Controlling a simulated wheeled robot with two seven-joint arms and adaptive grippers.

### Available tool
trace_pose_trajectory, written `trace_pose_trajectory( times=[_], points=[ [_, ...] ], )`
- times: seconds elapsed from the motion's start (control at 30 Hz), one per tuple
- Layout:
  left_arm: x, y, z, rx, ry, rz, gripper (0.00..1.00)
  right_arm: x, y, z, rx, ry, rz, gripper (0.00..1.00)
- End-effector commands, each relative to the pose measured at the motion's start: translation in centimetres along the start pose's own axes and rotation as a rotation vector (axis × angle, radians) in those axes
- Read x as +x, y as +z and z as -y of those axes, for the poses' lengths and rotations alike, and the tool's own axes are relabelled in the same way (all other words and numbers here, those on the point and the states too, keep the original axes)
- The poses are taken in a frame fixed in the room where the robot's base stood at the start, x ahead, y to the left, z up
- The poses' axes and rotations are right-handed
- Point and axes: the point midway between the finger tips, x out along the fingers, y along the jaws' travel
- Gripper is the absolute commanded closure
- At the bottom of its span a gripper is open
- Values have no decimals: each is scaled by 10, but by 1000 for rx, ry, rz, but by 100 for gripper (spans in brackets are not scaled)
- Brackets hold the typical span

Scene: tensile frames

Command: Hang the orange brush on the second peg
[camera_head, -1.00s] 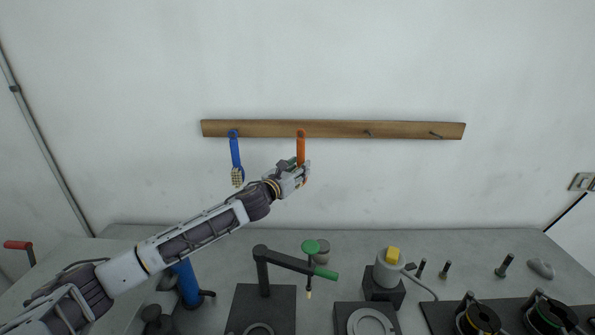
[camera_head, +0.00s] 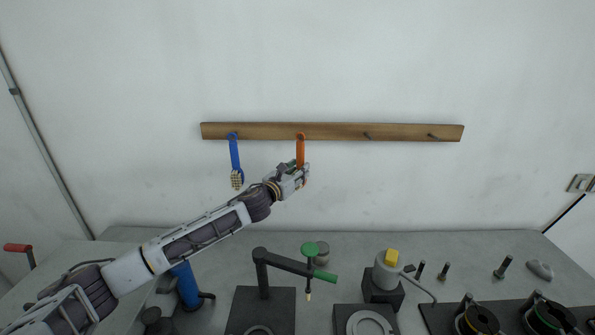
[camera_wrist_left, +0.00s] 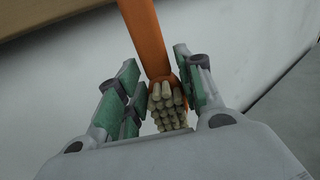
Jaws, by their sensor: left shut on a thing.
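The orange brush (camera_head: 300,150) hangs upright against the wooden rail (camera_head: 335,132), its top end at the second peg position from the left. The peg there is hidden behind the brush's top, so I cannot tell how fully the brush sits on it. My left gripper (camera_head: 296,178) is shut on the lower part of the brush. In the left wrist view the orange brush (camera_wrist_left: 147,35) stands between the left gripper's green-padded fingers (camera_wrist_left: 163,85), with its pale bristles toward the camera. The right gripper is not in view.
A blue brush (camera_head: 235,158) hangs at the first peg, left of the orange one. Two bare pegs, one of them the third peg (camera_head: 368,136), are at the right.

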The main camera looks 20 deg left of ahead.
Motion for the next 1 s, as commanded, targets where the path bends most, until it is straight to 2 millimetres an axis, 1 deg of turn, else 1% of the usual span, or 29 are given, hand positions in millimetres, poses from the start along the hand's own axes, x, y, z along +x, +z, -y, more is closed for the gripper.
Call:
trace_pose_trajectory(
  times=[0.3,0.33,0.5,0.73,0.83,1.0],
  points=[
    [0,0,0,0,0,0,88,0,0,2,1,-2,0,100],
    [0,0,0,0,0,0,60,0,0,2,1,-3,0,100],
    [0,0,0,0,0,0,38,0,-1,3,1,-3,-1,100],
    [0,0,0,0,0,0,38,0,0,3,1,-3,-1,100],
    [0,0,0,0,0,-1,38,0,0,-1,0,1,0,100],
    [-4,-1,0,0,0,-1,38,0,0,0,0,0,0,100]
  ],
)
